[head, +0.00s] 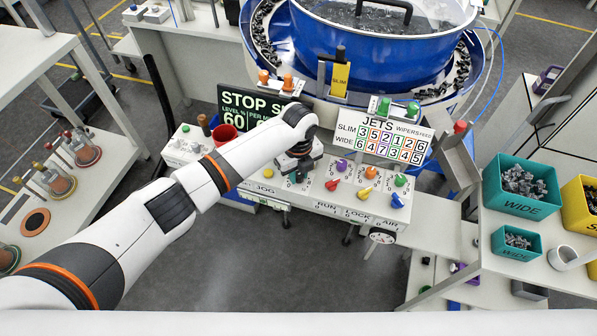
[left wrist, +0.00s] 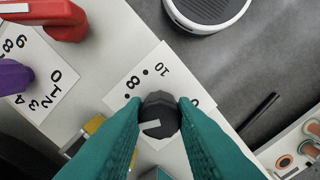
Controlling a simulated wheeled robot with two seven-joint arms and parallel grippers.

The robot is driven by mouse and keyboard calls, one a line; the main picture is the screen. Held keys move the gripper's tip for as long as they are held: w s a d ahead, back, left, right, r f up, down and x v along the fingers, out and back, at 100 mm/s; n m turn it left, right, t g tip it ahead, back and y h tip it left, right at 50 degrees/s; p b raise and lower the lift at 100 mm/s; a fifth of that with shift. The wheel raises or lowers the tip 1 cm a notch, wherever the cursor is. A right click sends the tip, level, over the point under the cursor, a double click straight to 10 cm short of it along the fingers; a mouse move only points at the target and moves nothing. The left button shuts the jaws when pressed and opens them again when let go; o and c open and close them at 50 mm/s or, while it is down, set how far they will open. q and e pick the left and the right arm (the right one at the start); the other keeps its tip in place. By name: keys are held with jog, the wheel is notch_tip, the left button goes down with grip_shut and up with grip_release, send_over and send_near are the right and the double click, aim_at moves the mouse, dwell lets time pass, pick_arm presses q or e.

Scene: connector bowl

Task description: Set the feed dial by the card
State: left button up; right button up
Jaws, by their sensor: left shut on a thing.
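My left gripper (head: 297,168) is over the control panel, its arm coming in from the lower left. In the left wrist view its teal fingers (left wrist: 160,108) are shut on both sides of a dark knob (left wrist: 161,124). The knob has a white pointer mark and sits on a white scale plate (left wrist: 136,78) with 8 and 10 readable; the fingers hide part of the scale. The card (head: 383,137) is headed JETS, with SLIM and WIDE rows of coloured-box numbers and WIPERS and FEED labels. A yellow SLIM tag (head: 340,80) stands by the bowl. The right gripper is out of view.
Yellow, red, purple, blue and green knobs line the panel (head: 347,210) right of my gripper. The blue bowl (head: 375,45) is behind; WIDE bins (head: 521,207) stand right.

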aim_at(299, 174)
pick_arm(q)
jog(key=shift+w+r, duration=0.1)
jog(key=shift+r, duration=0.05)
jog(key=o, duration=1)
notch_tip(299, 174, up, 12)
jog(key=b, duration=0.2)
jog(key=shift+b, duration=0.3)
